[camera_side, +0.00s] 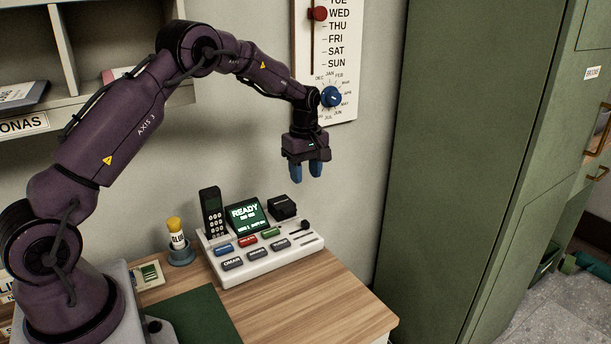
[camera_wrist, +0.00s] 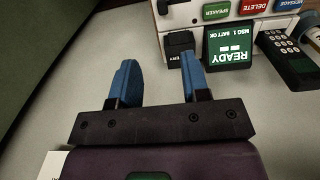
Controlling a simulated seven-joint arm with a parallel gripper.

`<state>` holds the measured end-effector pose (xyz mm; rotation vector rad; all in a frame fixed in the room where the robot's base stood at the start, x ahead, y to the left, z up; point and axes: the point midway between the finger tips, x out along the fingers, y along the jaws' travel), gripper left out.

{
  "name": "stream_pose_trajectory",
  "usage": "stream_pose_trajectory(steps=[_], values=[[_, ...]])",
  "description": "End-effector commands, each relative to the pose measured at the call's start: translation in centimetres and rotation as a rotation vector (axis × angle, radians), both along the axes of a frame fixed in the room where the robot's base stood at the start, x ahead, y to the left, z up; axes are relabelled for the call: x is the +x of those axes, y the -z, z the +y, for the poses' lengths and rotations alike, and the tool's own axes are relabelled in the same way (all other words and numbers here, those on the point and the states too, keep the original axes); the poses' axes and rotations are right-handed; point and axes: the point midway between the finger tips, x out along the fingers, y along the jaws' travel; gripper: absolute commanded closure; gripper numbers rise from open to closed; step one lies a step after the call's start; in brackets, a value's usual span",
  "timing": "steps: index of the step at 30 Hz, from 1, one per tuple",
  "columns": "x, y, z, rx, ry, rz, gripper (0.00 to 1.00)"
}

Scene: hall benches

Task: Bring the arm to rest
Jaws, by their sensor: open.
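My gripper (camera_side: 308,171) has blue fingers and hangs pointing down in the air above the right part of the desk, in front of the wall. In the wrist view its two fingers (camera_wrist: 158,82) are apart with nothing between them. My arm arches from its base at the lower left up and over to the right. Below the gripper stands a light grey desk console (camera_side: 268,262) with coloured buttons, a lit screen reading READY (camera_side: 247,214) and a dark phone handset (camera_side: 212,213). The gripper is clear of the console.
A wall calendar board (camera_side: 340,60) with a red slider and a blue dial is close behind the gripper. A tall green cabinet (camera_side: 460,150) stands to the right. A glue bottle (camera_side: 176,233) sits in a holder left of the console. The front right desk top (camera_side: 340,305) is bare.

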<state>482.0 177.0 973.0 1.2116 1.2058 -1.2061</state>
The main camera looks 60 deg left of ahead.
Motion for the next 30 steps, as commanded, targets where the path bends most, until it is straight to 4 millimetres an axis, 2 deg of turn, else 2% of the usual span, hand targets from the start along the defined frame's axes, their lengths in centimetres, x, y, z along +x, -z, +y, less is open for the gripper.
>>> stream_pose_trajectory(steps=[5, 8, 11, 13, 17, 23, 30], values=[[0.0, 0.0, 0.0, 0.0, 0.017, 0.0, 0.57], [0.1, 0.0, 0.0, 0.003, 0.085, -0.003, 0.57], [-1.3, 1.4, -0.3, -0.01, 0.207, 0.035, 0.57], [-2.8, 1.2, -0.9, -0.022, 0.319, 0.053, 0.57], [-5.1, -1.4, -2.9, -0.029, 0.519, 0.045, 0.57], [-9.1, -6.3, -6.3, -0.009, 0.802, 0.001, 0.57], [-15.9, -12.2, -11.3, 0.066, 1.158, -0.087, 0.57]])
